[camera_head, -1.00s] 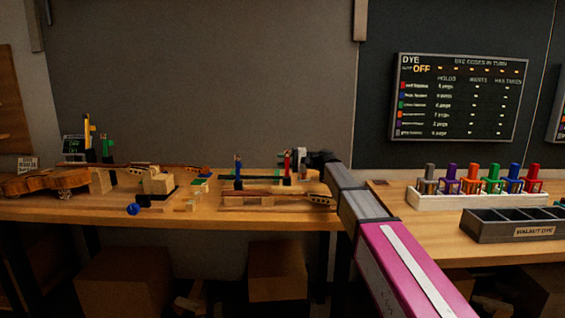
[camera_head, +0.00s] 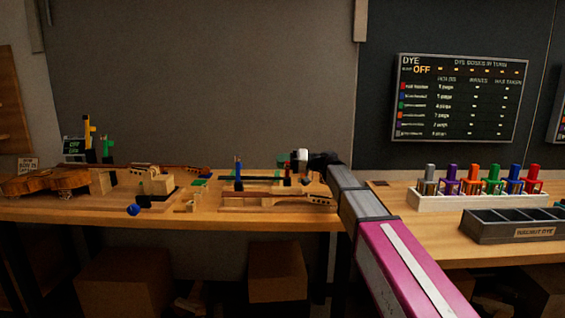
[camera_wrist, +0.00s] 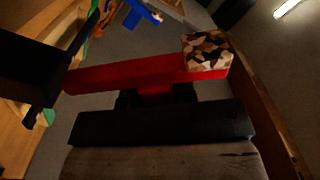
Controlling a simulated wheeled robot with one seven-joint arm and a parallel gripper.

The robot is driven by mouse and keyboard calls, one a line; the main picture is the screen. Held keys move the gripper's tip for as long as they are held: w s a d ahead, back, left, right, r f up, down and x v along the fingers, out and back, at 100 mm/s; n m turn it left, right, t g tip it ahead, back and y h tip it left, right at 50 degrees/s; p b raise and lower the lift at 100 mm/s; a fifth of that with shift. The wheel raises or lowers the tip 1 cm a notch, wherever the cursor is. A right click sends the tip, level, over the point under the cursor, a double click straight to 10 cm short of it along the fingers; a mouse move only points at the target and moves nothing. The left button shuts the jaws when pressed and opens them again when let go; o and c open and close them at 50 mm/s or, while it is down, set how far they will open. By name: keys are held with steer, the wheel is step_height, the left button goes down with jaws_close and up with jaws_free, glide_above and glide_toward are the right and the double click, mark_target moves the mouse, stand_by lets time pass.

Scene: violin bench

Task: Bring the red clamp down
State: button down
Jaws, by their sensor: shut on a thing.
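The red clamp (camera_wrist: 95,78) fills the middle of the wrist view as a long red bar. A speckled brown and cream block (camera_wrist: 206,52) sits at its right end. My gripper (camera_wrist: 155,95) has its two dark fingers closed around the short red stem below the bar. In the head view my gripper (camera_head: 301,160) is at the right end of the violin-neck fixture, low over the bench. The red of the clamp can hardly be made out there.
A blue clamp (camera_head: 238,168) stands upright left of my gripper, and its blue part (camera_wrist: 133,14) shows in the wrist view. A violin neck (camera_head: 275,196) lies in front. A rack (camera_head: 455,202) of coloured clamps and a walnut dye tray (camera_head: 510,236) stand to the right.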

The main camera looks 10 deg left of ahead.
steer(key=shift+s+d+f+n, duration=0.1)
steer(key=shift+s+n, duration=0.1)
steer(key=shift+n, duration=0.2)
steer(key=c, duration=0.9)
jaws_free()
steer(key=v, duration=1)
steer(key=shift+d, duration=0.4)
steer(key=shift+c, duration=0.3)
